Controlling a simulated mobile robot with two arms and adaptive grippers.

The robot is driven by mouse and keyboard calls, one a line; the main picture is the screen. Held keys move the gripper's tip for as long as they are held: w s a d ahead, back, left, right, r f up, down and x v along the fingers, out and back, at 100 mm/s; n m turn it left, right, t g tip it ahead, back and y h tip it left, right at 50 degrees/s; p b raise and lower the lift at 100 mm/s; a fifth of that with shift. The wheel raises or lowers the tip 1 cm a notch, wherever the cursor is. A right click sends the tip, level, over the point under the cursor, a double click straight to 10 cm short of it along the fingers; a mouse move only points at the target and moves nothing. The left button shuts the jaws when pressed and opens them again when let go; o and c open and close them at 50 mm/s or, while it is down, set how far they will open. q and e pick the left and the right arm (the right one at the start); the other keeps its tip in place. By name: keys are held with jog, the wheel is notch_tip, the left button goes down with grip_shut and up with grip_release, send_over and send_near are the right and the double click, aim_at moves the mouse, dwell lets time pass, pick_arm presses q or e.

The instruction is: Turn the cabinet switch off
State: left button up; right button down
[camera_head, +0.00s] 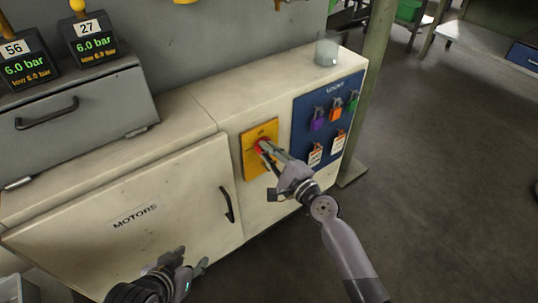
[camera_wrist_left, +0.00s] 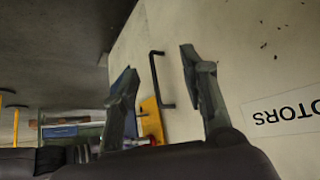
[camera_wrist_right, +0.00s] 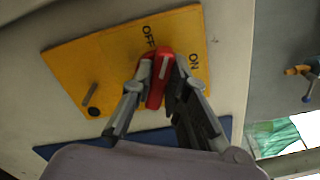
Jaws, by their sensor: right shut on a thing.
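The cabinet switch is a red handle (camera_wrist_right: 158,80) on a yellow plate (camera_wrist_right: 90,60) marked OFF and ON; the plate also shows on the cabinet front in the head view (camera_head: 249,165). In the right wrist view the handle's white-marked end lies near the OFF label, with ON to the right. My right gripper (camera_head: 266,150) is shut on the handle, one finger on each side; it also shows in the right wrist view (camera_wrist_right: 156,88). My left gripper (camera_head: 190,272) is open and empty, low in front of the cabinet door; it also shows in the left wrist view (camera_wrist_left: 162,80).
The pale cabinet (camera_head: 110,195) has a door marked MOTORS with a black handle (camera_head: 227,204). A blue board (camera_head: 301,110) with several padlocks and tags is right of the switch. The floor at right is clear.

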pick_arm(q)
jog(key=w+d+r+t+h+b, duration=0.1)
jog(key=w+d+r+t, duration=0.1)
jog(key=w+r+t, duration=0.2)
jog(key=shift+w+d+r+t, duration=0.25)
jog(key=shift+w+r, duration=0.45)
jog(key=shift+w, duration=0.35)
pick_arm(e)
jog(key=shift+s+f+n, duration=0.1)
jog(key=shift+f+n, duration=0.05)
jog(key=shift+n, duration=1.3)
jog(key=shift+f+n, duration=0.15)
jog(key=shift+n, duration=1.3)
jog(key=c, duration=1.6)
grip_release()
jog(key=shift+o, duration=0.2)
pick_arm(q)
jog(key=shift+a+r, duration=0.1)
pick_arm(e)
jog(key=v, duration=1.2)
